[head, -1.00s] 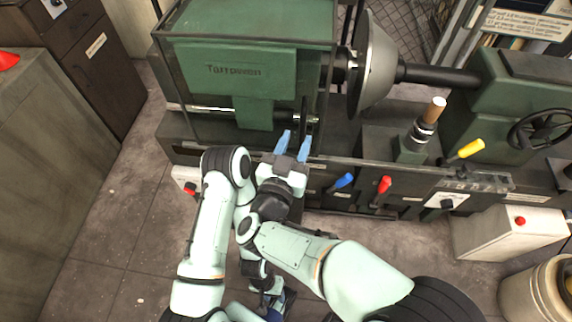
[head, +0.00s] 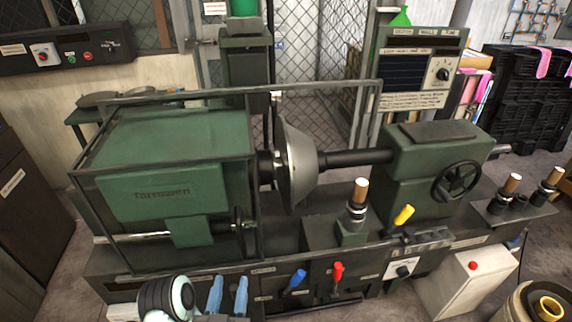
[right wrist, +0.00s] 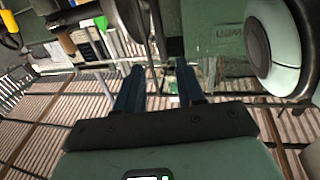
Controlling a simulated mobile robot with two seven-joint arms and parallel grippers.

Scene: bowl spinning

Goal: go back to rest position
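My right gripper (head: 228,297) shows at the bottom edge of the head view, in front of the green lathe (head: 170,150). Its two blue fingers point up and stand apart, with nothing between them. In the right wrist view the same gripper (right wrist: 158,92) is open and empty, with dark blue fingers. My left gripper is not in either view. A grey metal bowl or disc (head: 299,165) is mounted on the lathe's spindle, apart from my gripper.
Blue (head: 298,279), red (head: 338,272) and yellow (head: 403,215) levers stick out from the lathe's front. A white box with a red button (head: 470,275) stands at the right, near a round container (head: 515,300). Open floor shows at the far left.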

